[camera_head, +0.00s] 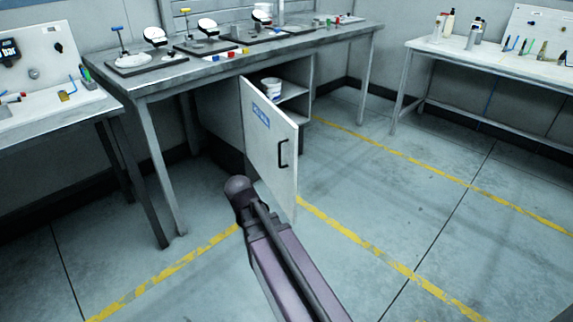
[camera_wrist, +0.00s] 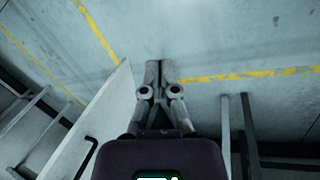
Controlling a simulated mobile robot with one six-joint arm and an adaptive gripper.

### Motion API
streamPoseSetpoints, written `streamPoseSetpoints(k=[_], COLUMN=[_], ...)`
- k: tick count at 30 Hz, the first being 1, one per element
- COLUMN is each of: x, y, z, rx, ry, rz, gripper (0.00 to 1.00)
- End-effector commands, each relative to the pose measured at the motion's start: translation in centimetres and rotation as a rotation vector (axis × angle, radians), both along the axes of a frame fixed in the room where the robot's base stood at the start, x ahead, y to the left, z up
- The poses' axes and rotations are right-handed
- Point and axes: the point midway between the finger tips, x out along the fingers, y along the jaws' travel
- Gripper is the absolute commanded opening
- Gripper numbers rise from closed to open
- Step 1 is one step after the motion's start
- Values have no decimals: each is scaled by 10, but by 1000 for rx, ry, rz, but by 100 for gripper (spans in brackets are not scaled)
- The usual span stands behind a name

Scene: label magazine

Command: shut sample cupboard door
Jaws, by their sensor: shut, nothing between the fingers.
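The sample cupboard door (camera_head: 269,137) stands wide open under the long bench. It is a white panel with a blue label and a black bar handle (camera_head: 283,153) on the face I see. In the wrist view the door (camera_wrist: 98,112) is a pale slanted panel on the left, with its dark handle (camera_wrist: 86,153) low on it. My gripper (camera_wrist: 158,66) is shut and empty, just right of the door's edge in that view. I cannot tell whether it touches the door. In the head view my arm hangs in front of the door's lower left part, and the fingers are not visible.
The open cupboard (camera_head: 293,88) has a shelf with a white tub (camera_head: 271,86). The long bench (camera_head: 240,57) above carries balances and small items. Side tables (camera_head: 75,108) and (camera_head: 490,62) stand left and right. The floor right of the door is clear, with yellow lines.

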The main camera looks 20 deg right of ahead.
Motion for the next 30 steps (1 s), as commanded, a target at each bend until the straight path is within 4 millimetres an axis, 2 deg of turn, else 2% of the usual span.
streamPoseSetpoints(k=[1, 6, 15, 24, 30], x=[16, 55, 125, 188, 210], y=[-7, -33, -62, -61, -53], z=[-9, -13, 2, 35, 52], rx=[-58, -291, -711, -1102, -1256], ry=[3, 10, 7, -16, -31], rz=[5, 18, 30, 26, 20], gripper=[0, 0, 0, 0, 0])
